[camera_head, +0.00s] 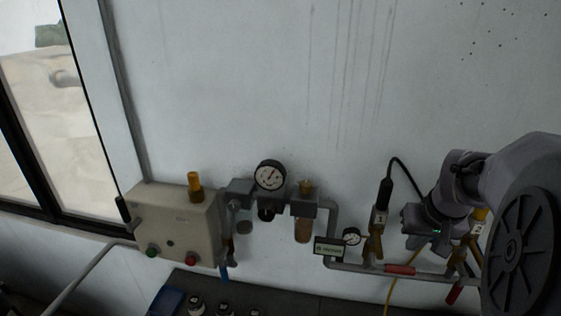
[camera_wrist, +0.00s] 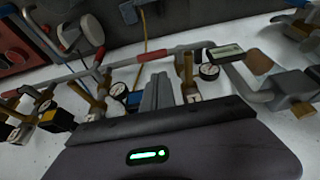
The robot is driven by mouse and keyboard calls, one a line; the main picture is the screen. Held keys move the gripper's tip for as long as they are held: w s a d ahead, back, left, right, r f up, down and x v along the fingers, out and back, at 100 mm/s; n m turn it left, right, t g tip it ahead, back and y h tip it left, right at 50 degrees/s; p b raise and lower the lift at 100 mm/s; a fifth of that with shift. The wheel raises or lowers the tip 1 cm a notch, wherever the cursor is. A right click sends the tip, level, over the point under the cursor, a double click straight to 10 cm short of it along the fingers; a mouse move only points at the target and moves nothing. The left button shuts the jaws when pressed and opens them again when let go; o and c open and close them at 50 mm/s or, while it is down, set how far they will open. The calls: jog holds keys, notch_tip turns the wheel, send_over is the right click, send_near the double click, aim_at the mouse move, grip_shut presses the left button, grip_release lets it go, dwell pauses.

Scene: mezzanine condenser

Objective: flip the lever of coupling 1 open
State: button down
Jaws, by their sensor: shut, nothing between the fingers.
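Coupling 1 (camera_head: 377,220) is a brass upright fitting with a white "1" tag and a black hose at its top. It stands on the grey pipe along the wall. In the wrist view its brass body (camera_wrist: 188,68) rises just right of my fingers. A red handle (camera_head: 400,269) lies along the pipe to its right and also shows in the wrist view (camera_wrist: 152,56). I cannot tell which part is the coupling's lever. My gripper (camera_head: 421,243) is shut and empty, right of coupling 1. Its closed fingers show in the wrist view (camera_wrist: 158,92). Contact with the coupling is unclear.
Coupling 2 (camera_head: 478,229), with its tag, is partly hidden behind my arm; a red handle (camera_head: 453,293) hangs below it. A small gauge (camera_head: 351,236) and a labelled sign (camera_head: 330,246) are left of coupling 1. A control box (camera_head: 175,222) is farther left. The upper wall is clear.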

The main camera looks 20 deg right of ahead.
aim_at(402, 267)
jog(key=shift+s+d+r, duration=0.15)
jog(key=shift+d, duration=0.35)
jog(key=shift+s+d+r, duration=0.15)
jog(key=shift+d, duration=0.35)
jog(key=x, duration=0.9)
jog(key=s+x, duration=0.1)
jog(key=x, duration=0.4)
jog(key=shift+a+f, duration=0.15)
jog(key=shift+f, duration=0.05)
